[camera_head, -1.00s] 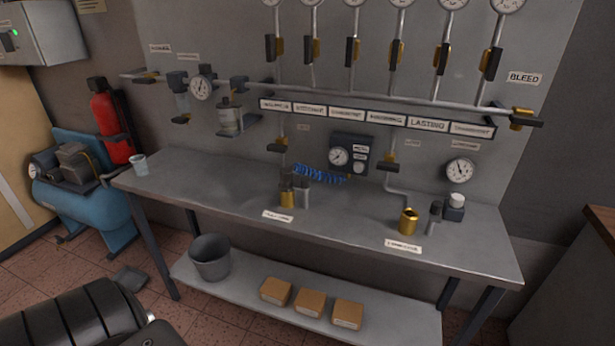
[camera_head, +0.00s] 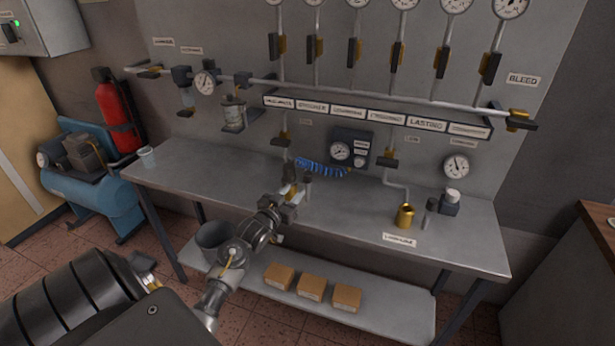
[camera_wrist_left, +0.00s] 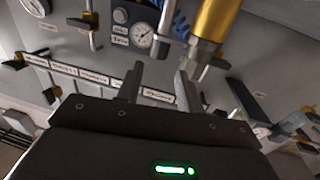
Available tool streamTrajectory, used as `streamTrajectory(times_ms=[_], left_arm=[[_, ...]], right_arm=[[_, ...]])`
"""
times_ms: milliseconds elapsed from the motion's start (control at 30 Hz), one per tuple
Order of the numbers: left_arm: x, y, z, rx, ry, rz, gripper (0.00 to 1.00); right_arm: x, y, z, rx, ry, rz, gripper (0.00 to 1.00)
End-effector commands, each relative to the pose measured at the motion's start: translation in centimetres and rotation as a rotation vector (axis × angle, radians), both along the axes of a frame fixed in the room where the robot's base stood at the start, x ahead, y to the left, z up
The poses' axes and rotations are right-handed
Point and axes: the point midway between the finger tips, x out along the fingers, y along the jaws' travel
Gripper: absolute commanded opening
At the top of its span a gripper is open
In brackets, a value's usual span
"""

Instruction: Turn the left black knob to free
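My left gripper (camera_head: 290,193) reaches over the bench's front edge to the left bench fitting and covers most of it. In the left wrist view its two fingers (camera_wrist_left: 157,85) are apart with nothing between them. A brass cylinder (camera_wrist_left: 214,22) is close beyond the right finger. A small dark-topped post (camera_head: 307,183) stands just right of the gripper; I cannot tell whether its top is the left black knob. My right gripper is not in view.
A blue coiled hose (camera_head: 322,170) and a gauge box (camera_head: 351,149) are behind the gripper. A bucket (camera_head: 212,236) and boxes (camera_head: 312,287) occupy the lower shelf.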

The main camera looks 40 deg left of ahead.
Motion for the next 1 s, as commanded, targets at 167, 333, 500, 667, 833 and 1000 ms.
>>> streamTrajectory(times_ms=[167,333,500,667,833,1000], left_arm=[[2.8,0.5,0.3,-0.002,-0.001,0.000,0.37],[6.0,1.0,0.2,-0.002,0.001,0.000,0.37],[8.5,1.5,0.1,-0.001,0.002,0.000,0.37],[9.7,1.7,0.1,0.001,0.001,0.000,0.37],[10.1,1.8,0.0,0.001,0.002,0.000,0.37],[10.1,1.8,0.0,0.001,0.002,0.000,0.37]], right_arm=[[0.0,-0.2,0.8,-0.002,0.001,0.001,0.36],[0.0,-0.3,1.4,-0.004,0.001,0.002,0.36],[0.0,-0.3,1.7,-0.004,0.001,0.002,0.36],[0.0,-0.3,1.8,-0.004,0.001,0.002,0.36],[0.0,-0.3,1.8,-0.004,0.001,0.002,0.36],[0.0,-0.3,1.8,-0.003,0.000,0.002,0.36]])
